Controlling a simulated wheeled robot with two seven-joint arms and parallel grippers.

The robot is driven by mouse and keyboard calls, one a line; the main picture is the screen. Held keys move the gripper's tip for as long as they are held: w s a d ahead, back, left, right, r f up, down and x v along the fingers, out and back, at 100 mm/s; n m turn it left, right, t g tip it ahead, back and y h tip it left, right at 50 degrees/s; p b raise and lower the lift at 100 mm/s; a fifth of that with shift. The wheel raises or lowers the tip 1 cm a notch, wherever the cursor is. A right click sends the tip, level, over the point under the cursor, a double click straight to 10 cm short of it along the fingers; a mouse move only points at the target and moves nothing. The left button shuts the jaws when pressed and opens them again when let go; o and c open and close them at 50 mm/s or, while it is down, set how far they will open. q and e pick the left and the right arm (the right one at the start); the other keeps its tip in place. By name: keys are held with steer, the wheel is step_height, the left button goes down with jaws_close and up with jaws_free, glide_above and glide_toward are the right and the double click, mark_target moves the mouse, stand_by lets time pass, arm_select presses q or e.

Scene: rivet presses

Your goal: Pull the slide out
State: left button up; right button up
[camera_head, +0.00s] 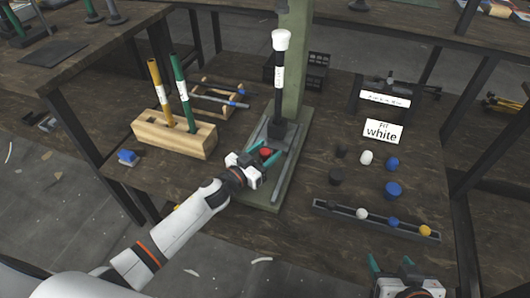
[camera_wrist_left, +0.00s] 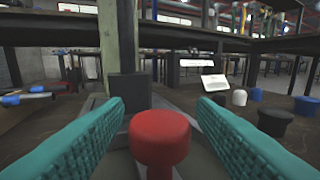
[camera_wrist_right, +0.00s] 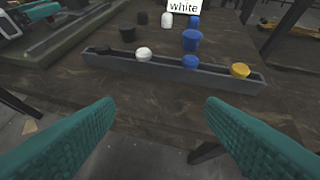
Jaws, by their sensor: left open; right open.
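The rivet press has a green post (camera_head: 294,60) and a long green base (camera_head: 262,196) on the brown bench. A red knob (camera_head: 266,152), which looks like the slide's handle, stands at the front of the rail below a dark block (camera_head: 279,133). My left gripper (camera_head: 267,160) is open at the red knob. In the left wrist view the red knob (camera_wrist_left: 160,138) stands between the two teal fingers, with a gap on each side. My right gripper (camera_head: 406,266) is open and empty near the bench's front edge, far from the press.
A black rod with a white cap (camera_head: 281,40) rises above the block. A wooden holder (camera_head: 173,134) with yellow and green tools stands left. A sign reading "FIT white" (camera_head: 383,132), loose caps (camera_head: 392,189) and a grey tray (camera_head: 340,210) of coloured pieces lie right.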

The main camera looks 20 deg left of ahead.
arm_select(q)
steer(key=shift+c, duration=0.5)
jaws_close()
steer(key=s+p, duration=0.3)
steer(key=s, duration=0.3)
steer(key=shift+s+r, duration=0.1)
steer(key=s+p, duration=0.2)
steer(key=s, duration=0.2)
steer(key=shift+s+a, duration=0.15)
steer(key=shift+s, duration=0.1)
arm_select(e)
steer(key=s+d+f+g+h, duration=0.2)
steer(key=s+d+g, duration=0.1)
steer(key=s+g, duration=0.55)
arm_select(q)
steer(key=s+p, duration=0.1)
steer(key=s, duration=0.4)
steer(key=shift+a+p, duration=0.1)
steer(key=shift+p, duration=0.3)
steer(key=shift+s, duration=0.25)
steer(key=shift+f, duration=0.2)
arm_select(e)
step_height(320, 180, down, 9)
steer(key=t, duration=0.1)
steer(key=shift+w, duration=0.15)
arm_select(q)
steer(key=shift+s, duration=0.1)
